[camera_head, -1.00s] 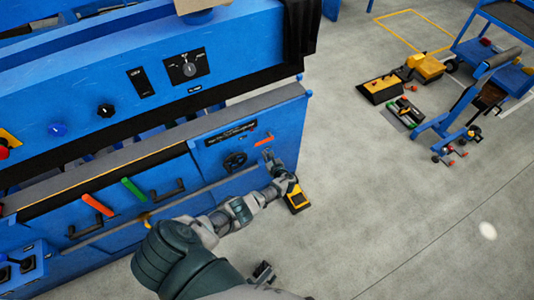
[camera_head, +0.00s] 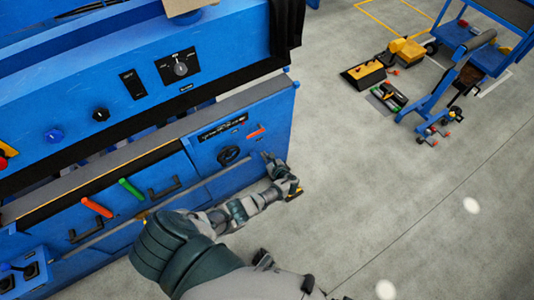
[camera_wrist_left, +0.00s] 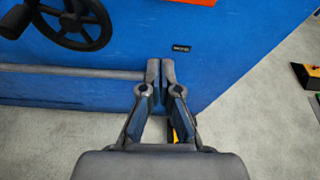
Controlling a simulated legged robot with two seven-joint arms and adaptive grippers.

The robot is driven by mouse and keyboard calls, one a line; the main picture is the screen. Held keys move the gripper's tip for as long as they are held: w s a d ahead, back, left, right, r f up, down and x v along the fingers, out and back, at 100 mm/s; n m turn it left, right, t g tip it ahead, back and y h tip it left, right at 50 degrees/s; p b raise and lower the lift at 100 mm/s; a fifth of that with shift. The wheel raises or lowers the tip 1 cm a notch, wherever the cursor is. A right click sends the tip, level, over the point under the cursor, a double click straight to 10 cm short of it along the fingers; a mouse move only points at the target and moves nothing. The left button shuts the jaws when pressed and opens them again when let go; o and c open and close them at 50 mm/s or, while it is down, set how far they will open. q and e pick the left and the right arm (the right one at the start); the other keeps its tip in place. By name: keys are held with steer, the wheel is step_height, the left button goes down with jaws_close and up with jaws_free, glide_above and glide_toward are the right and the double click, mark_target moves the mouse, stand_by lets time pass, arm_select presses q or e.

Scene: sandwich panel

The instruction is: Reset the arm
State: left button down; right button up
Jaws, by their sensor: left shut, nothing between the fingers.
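My left arm (camera_head: 238,212) reaches from the bottom of the head view toward the lower right part of the blue machine (camera_head: 215,160). My left gripper (camera_head: 268,158) is near the machine's front panel, right of the black handwheel (camera_head: 229,155) and below the orange handle (camera_head: 256,132). In the left wrist view the gripper (camera_wrist_left: 160,65) is shut and empty, its two fingertips together in front of the blue panel. Whether the fingertips touch the panel I cannot tell. The handwheel shows at the upper left there (camera_wrist_left: 75,20). My right gripper is not in view.
The panel carries an orange lever (camera_head: 97,207), a green lever (camera_head: 131,188) and a rotary switch (camera_head: 180,68). A grey rail (camera_wrist_left: 70,72) runs along the machine. A yellow-black object shows partly behind the gripper (camera_wrist_left: 178,133). Grey floor (camera_head: 370,170) is open at right; a blue cart (camera_head: 450,95) stands beyond.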

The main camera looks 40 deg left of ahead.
arm_select(q)
steer(key=s+d+f+n+g+h+p, duration=0.1)
steer(key=s+d+f+n+g+h, duration=0.2)
steer(key=s+f, duration=0.45)
steer(key=s+d+f+n+h, duration=0.35)
steer(key=s+f, duration=0.25)
steer(key=s, duration=0.3)
steer(key=s+d+f+n+h, duration=0.1)
steer(key=s+d+n+h, duration=0.2)
steer(key=s, duration=0.6)
steer(key=s+d+f+n+g+h+p, duration=0.1)
steer(key=s+d+n+h, duration=0.2)
steer(key=s+d+n, duration=0.4)
steer(key=s+n, duration=0.3)
steer(key=shift+s+h+p, duration=0.25)
steer(key=shift+h+p, duration=0.05)
steer(key=shift+h, duration=0.05)
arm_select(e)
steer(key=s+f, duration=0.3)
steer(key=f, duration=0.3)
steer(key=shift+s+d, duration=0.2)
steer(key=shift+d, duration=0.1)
arm_select(q)
steer(key=shift+d+f, duration=0.1)
steer(key=shift+s, duration=0.1)
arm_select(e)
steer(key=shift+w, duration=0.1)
